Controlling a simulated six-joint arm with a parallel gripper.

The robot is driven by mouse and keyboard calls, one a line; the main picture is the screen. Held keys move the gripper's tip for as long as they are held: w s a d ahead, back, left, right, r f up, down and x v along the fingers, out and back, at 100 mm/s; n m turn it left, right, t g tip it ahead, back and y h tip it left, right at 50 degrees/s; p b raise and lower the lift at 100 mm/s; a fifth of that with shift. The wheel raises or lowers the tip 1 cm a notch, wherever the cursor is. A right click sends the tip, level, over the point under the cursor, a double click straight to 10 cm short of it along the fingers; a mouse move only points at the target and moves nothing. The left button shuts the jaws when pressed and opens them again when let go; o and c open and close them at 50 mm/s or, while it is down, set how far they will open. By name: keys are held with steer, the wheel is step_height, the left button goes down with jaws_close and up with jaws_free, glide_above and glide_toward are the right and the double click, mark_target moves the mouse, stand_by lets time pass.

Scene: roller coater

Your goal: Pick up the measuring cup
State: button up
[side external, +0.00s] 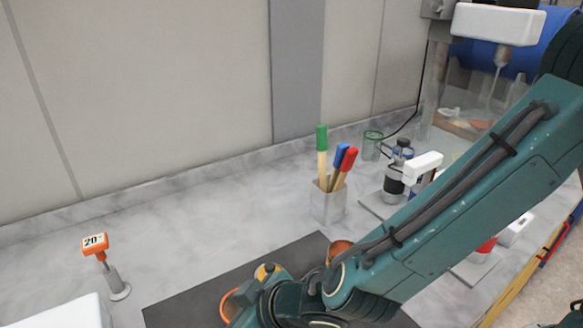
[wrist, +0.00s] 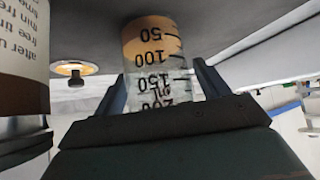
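The measuring cup (wrist: 158,75) is clear, with black marks upside down in the wrist view and orange-brown contents at its base. It stands against the dark surface at the top of that view. My gripper (wrist: 160,72) has one finger on each side of the cup and appears open. I cannot tell whether either finger touches it. In the side view my arm hides most of the gripper and I cannot make out the cup.
A labelled container (wrist: 22,60) stands close at the left of the wrist view. On the marble counter are a dark mat (side external: 200,313), a holder with coloured-handled tools (side external: 328,203), a bottle (side external: 395,178) and an orange-topped tool marked 20 (side external: 96,243). The counter's left part is mostly clear.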

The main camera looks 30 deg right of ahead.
steer(key=c, duration=0.9)
steer(key=shift+r, duration=0.1)
step_height(320, 180, up, 20)
steer(key=shift+f, duration=0.1)
stand_by(0.6)
